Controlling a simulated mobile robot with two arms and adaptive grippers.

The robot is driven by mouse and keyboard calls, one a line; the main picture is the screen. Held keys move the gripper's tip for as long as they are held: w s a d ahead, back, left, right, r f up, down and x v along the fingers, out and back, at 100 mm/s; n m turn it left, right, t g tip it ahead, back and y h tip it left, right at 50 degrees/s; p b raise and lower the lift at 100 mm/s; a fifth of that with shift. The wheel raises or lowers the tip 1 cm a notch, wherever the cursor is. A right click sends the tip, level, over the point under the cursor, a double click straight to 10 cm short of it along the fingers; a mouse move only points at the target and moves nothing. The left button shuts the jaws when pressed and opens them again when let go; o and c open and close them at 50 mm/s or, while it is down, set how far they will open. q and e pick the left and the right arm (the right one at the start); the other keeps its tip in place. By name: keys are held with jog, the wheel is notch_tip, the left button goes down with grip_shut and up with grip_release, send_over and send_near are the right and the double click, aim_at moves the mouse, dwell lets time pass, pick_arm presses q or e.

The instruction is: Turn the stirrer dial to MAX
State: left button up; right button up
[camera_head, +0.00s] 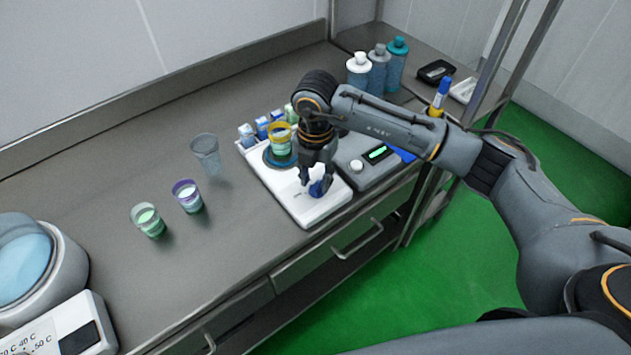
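The stirrer (298,207) is a white flat unit on the steel bench, with a round dark plate at its back. A cup with a yellow rim and green contents (281,146) stands on that plate. The stirrer dial (318,189) is a dark blue knob on the front part of the unit. My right gripper (316,182) points down over the dial, with its fingertips at either side of it. I cannot tell whether the fingers press on the knob. The fingers partly cover the dial, and its setting cannot be read. My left gripper is out of view.
A grey scale-like device (357,166) with a green display stands right of the stirrer. Small cartons (247,134) stand behind it. An empty clear cup (206,152) and two filled cups (187,194) (148,219) stand left. Bottles (378,70) stand at back right.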

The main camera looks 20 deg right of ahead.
aim_at(315, 187)
notch_tip(315, 187, up, 10)
dwell(0.3)
dwell(0.3)
